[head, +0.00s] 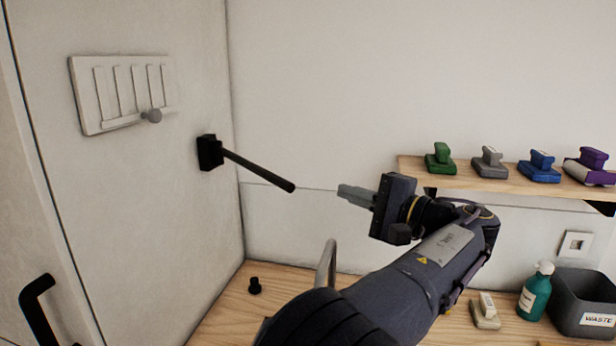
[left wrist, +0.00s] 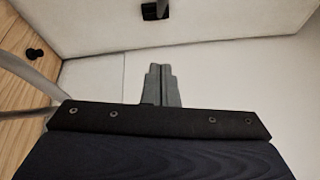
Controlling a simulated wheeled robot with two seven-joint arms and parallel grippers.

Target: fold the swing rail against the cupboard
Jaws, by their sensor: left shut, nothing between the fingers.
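The swing rail (head: 258,170) is a dark rod on a black bracket (head: 209,152) fixed to the pale side of the cupboard (head: 170,220). It sticks out from that side, slanting down to the right in the head view. In the left wrist view, a black piece that looks like the bracket (left wrist: 155,11) shows at the top edge; the rod is not clear there. My left gripper (head: 343,191) is shut and empty, to the right of the rod's free end, with a visible gap between them. Its closed fingers also show in the left wrist view (left wrist: 158,82). My right gripper is not in view.
On the counter (head: 235,310) are a black knob (head: 255,285), a grey curved tube (head: 327,265), a green bottle (head: 535,292) and a waste bin (head: 585,300).

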